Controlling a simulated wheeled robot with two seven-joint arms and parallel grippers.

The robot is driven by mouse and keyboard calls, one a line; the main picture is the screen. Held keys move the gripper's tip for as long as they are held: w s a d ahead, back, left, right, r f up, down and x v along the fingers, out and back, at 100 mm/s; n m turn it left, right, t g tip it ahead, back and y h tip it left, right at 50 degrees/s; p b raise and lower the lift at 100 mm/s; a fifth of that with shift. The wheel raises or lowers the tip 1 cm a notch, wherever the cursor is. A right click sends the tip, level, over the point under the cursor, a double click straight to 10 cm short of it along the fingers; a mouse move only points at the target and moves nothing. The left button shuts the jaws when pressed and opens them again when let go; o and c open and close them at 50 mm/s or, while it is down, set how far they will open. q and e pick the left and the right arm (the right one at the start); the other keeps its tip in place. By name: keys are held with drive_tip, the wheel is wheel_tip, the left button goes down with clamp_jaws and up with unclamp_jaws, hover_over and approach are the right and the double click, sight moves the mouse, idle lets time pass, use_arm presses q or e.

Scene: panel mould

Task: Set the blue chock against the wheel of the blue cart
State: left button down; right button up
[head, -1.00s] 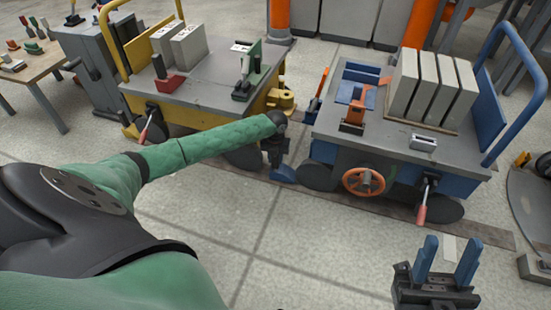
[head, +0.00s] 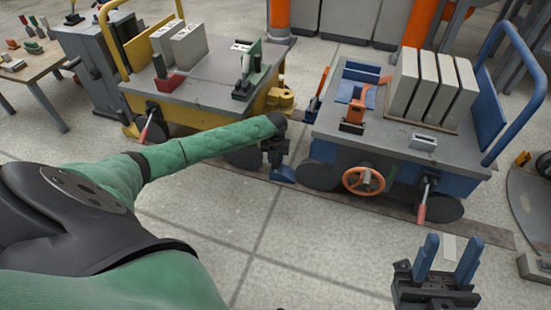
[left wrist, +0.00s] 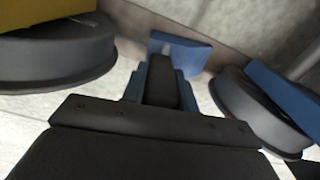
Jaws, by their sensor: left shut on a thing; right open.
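The blue cart (head: 400,158) stands at the right, with its dark near-left wheel (head: 317,175) low on its left side. The blue chock (head: 283,174) is at floor level just left of that wheel. My left gripper (head: 276,160) is shut on the chock, between the two carts. In the left wrist view the chock (left wrist: 190,52) lies beyond the fingers, and a narrow gap shows between it and the blue cart's wheel (left wrist: 255,108). My right gripper (head: 447,256) is open and empty at the lower right.
The yellow cart (head: 215,80) stands to the left; its wheel shows in the left wrist view (left wrist: 55,55). The blue cart carries grey slabs (head: 432,88) and has an orange handwheel (head: 363,181) on its side. A wooden table (head: 30,70) is at far left. The front floor is clear.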

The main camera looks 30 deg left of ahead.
use_arm(q)
drive_tip(key=c, duration=1)
unclamp_jaws()
drive_tip(key=shift+f, duration=0.1)
